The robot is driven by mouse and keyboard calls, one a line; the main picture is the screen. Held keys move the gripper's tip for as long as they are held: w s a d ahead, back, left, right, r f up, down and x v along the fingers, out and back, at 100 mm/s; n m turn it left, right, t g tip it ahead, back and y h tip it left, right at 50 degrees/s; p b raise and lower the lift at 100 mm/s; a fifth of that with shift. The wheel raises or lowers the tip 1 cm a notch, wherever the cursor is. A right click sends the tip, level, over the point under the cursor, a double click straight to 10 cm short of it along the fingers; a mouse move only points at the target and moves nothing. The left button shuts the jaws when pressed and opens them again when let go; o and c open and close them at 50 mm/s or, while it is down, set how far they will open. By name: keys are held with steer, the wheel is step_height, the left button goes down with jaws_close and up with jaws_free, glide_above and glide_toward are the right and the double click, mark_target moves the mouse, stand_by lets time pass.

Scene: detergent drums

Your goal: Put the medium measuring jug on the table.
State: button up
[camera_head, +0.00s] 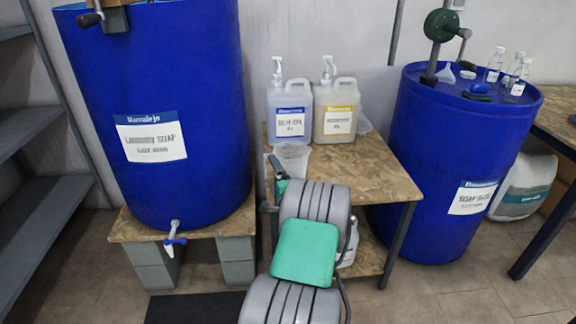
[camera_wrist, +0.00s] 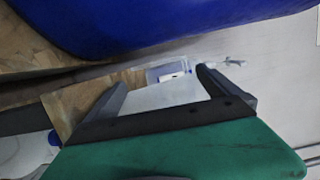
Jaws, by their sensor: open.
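A clear, translucent measuring jug (camera_head: 292,158) is at the left edge of the wooden table (camera_head: 372,172), in front of the two pump jugs. Its lower part is hidden behind my arm, so I cannot tell whether it rests on the tabletop. My gripper (camera_head: 281,174) is open right beside it, at the table's left edge. In the wrist view my gripper's fingers (camera_wrist: 162,82) are spread, with a pale translucent surface, seemingly the jug (camera_wrist: 165,95), between them. Another clear vessel (camera_head: 364,124), partly hidden, stands behind the yellow-labelled jug.
A blue-labelled pump jug (camera_head: 290,108) and a yellow-labelled one (camera_head: 336,110) stand at the table's back. A big blue drum (camera_head: 165,80) with a tap stands left. Another blue drum (camera_head: 440,150) stands right, bearing small bottles (camera_head: 515,76). The tabletop's right front is clear.

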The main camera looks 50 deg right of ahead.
steer(key=x, duration=0.6)
steer(key=shift+w, duration=0.25)
steer(key=shift+c, duration=0.6)
steer(key=c, duration=1.3)
